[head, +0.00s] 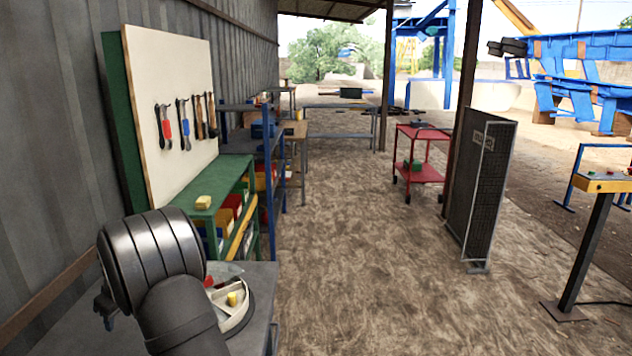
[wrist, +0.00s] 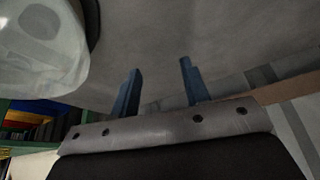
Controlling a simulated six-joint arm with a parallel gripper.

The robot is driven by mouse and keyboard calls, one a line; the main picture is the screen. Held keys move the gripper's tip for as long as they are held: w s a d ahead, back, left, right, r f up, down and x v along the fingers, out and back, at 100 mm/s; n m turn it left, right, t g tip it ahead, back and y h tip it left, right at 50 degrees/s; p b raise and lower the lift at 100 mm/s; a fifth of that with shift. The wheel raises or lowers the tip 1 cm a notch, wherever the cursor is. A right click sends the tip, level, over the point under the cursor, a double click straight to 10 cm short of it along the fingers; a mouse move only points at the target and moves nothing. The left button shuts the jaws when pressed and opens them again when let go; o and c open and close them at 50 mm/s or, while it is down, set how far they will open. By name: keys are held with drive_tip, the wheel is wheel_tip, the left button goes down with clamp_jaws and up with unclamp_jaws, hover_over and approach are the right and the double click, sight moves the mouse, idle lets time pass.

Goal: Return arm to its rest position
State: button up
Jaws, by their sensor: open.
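My arm's dark rounded links fill the lower left of the head view, above a grey bench top (head: 262,285). In the wrist view my gripper (wrist: 159,88) has its two blue fingers apart, with nothing between them. A plain grey surface lies behind the fingers. In the head view most of the gripper is hidden behind my arm; a small dark and blue part shows at its left side. A round pale tray (head: 245,318) sits on the bench, right beside my arm, with a small yellow piece (head: 232,298) in it.
A green shelf (head: 240,170) with coloured bins stands beyond the bench. Hand tools hang on a white board (head: 170,60) on the corrugated wall at left. A red cart (head: 420,165) and a dark mesh panel (head: 482,190) stand to the right. The floor between is clear.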

drive_tip(key=shift+s+a+f, duration=0.2)
drive_tip(key=shift+a+f, duration=0.2)
drive_tip(key=shift+a, duration=0.25)
drive_tip(key=shift+s+a+f, duration=0.2)
drive_tip(key=shift+a+f, duration=0.2)
drive_tip(key=shift+a, duration=0.25)
drive_tip(key=shift+s+a+f, duration=0.2)
drive_tip(key=shift+a+f, duration=0.2)
drive_tip(key=shift+a, duration=0.25)
drive_tip(key=shift+d, duration=0.15)
drive_tip(key=shift+m, duration=0.6)
drive_tip(key=w+d+r, duration=0.2)
drive_tip(key=d, duration=0.3)
drive_tip(key=w+d+r, duration=0.2)
drive_tip(key=w+d, duration=0.1)
drive_tip(key=d, duration=0.3)
drive_tip(key=w+d+r, duration=0.1)
drive_tip(key=w+d, duration=0.2)
drive_tip(key=d, duration=0.3)
drive_tip(key=shift+w+r, duration=0.2)
drive_tip(key=shift+r, duration=0.2)
